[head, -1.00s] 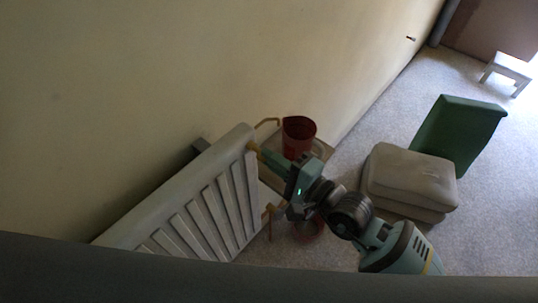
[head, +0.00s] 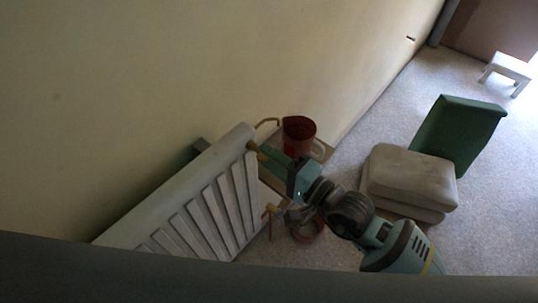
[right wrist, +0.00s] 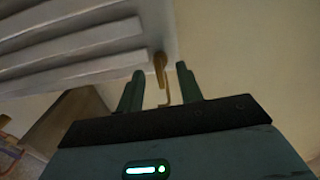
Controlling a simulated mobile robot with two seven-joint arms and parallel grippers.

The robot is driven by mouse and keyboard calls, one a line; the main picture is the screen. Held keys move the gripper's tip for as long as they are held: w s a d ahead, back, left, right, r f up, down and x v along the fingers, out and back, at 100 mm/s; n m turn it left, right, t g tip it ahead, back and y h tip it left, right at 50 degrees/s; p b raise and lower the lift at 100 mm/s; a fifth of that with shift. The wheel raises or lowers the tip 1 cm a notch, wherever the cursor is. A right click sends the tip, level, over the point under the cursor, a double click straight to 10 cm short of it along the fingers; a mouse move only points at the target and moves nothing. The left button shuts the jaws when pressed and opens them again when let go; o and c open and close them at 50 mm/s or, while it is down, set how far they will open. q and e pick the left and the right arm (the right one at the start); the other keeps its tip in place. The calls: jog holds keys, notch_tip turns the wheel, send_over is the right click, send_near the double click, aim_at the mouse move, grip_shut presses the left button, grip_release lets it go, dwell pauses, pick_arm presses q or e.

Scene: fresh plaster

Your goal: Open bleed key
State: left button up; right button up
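The brass bleed key (head: 252,146) sits at the upper end of the white ribbed radiator (head: 213,165) in the head view. In the right wrist view the key (right wrist: 160,66) sticks out from the radiator's edge, with a thin bent handle reaching down between my fingers. My right gripper (head: 264,155) points at it from the right. In the right wrist view the gripper (right wrist: 160,73) is open, with one finger on each side of the key and visible gaps between. My left gripper is not in view.
A red bucket (head: 299,134) stands behind my right gripper by the wall. A second round container (head: 308,230) is below it. A lower brass fitting (head: 270,209) juts from the radiator. A grey cushioned seat (head: 408,178) and green panel (head: 457,134) stand right.

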jog(key=shift+d, duration=0.1)
jog(key=v, duration=1.2)
dwell(0.6)
